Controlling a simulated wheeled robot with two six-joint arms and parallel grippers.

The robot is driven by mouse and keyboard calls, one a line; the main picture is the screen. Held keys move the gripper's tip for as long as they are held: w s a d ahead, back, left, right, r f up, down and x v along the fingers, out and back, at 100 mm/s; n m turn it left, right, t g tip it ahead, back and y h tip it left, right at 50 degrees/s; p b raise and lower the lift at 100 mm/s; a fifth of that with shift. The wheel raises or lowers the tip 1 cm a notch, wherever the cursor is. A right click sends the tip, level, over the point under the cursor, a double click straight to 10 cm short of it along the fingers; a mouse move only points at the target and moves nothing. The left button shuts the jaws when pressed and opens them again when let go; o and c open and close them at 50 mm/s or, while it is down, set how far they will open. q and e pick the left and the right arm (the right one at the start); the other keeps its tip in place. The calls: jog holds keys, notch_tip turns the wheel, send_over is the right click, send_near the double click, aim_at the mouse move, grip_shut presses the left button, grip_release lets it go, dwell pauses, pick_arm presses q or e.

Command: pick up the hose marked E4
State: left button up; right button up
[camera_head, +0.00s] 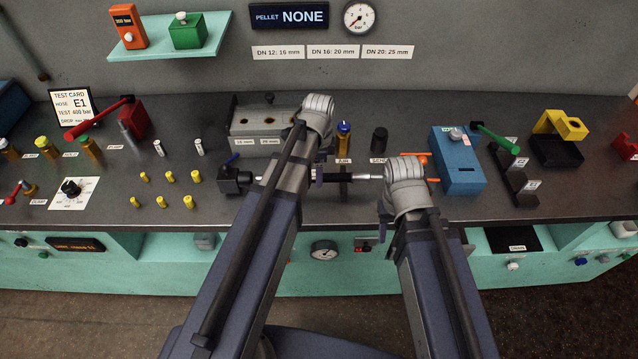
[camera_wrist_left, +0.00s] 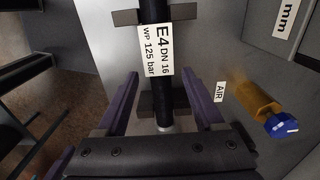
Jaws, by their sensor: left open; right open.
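The hose marked E4 (camera_wrist_left: 154,12) is black, with a white label reading E4, DN 16, WP 125 bar, in the left wrist view. It lies across dark supports and has a silver end. In the head view a dark hose with a silver fitting (camera_head: 365,177) shows between my arms. My left gripper (camera_wrist_left: 160,88) is open, its two purple fingers on either side of the hose, apart from it; whether they reach down to its height is unclear. My right gripper (camera_head: 387,214) is open, beside the silver fitting at the right; its fingers are mostly hidden by its wrist.
A black block (camera_head: 231,181) with a blue handle stands left of the hose. A blue-capped bottle (camera_head: 343,139) stands behind it, and shows at the right in the left wrist view. A blue box (camera_head: 459,168) is on the right. Small yellow fittings (camera_head: 170,176) stand on the left.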

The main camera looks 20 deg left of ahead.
pick_arm(q)
jog(key=shift+f+b, duration=0.3)
jog(key=shift+f, duration=0.4)
jog(key=shift+r, duration=0.1)
grip_shut()
dwell(0.8)
